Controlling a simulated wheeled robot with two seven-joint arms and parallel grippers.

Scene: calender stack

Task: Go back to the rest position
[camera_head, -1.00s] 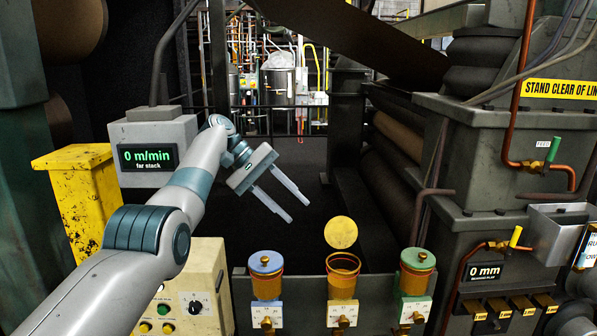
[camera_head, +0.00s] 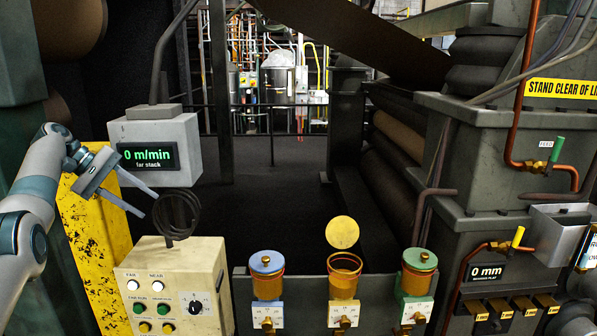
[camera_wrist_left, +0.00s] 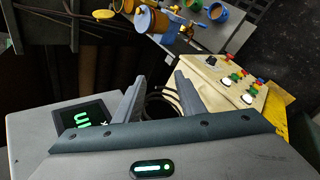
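My left gripper (camera_head: 150,203) is at the left of the head view, in front of the yellow post and below the grey display box. Its two fingers are spread apart with nothing between them. In the left wrist view the open fingers (camera_wrist_left: 153,98) also show, with a dark coiled cable (camera_wrist_left: 163,103) beyond them. My right gripper is not seen in either view.
The "0 m/min" display box (camera_head: 158,150) and yellow post (camera_head: 95,250) stand close to my left gripper. A beige button panel (camera_head: 172,290) with the coiled cable (camera_head: 176,214) on top is below. Blue, yellow and green-lidded cups (camera_head: 267,282) line the middle. Dark floor lies behind.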

